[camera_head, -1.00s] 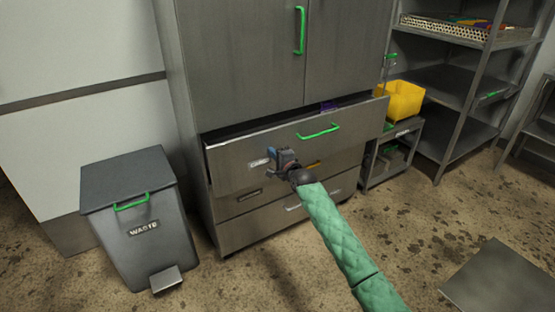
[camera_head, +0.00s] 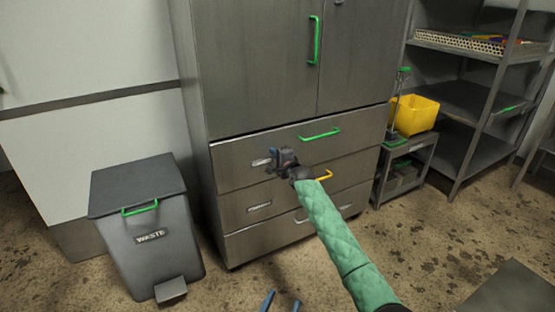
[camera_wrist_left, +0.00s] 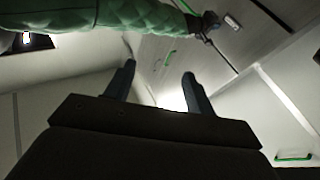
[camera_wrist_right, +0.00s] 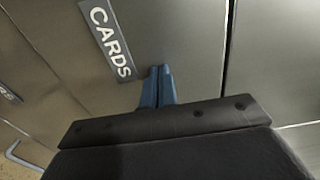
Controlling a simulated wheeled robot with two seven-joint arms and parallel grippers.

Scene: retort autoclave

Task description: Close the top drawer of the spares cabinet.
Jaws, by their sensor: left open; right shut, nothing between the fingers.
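The spares cabinet's top drawer (camera_head: 230,170) is a grey steel front with a green handle (camera_head: 320,135). It sits flush with the cabinet face, with no open gap visible above it. My right gripper (camera_head: 272,160) is shut and empty at the drawer front, left of the handle, by the label. In the right wrist view its fingertips (camera_wrist_right: 159,72) are against or very near the front, beside the "CARDS" label (camera_wrist_right: 108,40). My left gripper (camera_head: 282,300) is open and low at the bottom edge, away from the cabinet; its fingers also show in the left wrist view (camera_wrist_left: 160,85).
Lower drawers (camera_head: 250,208) sit below, one with a yellow handle (camera_head: 325,175). A grey waste bin (camera_head: 150,240) stands to the left. A small cart (camera_head: 408,160) with a yellow bin (camera_head: 416,113) and a shelf rack (camera_head: 468,100) stand to the right. Speckled floor lies open in front.

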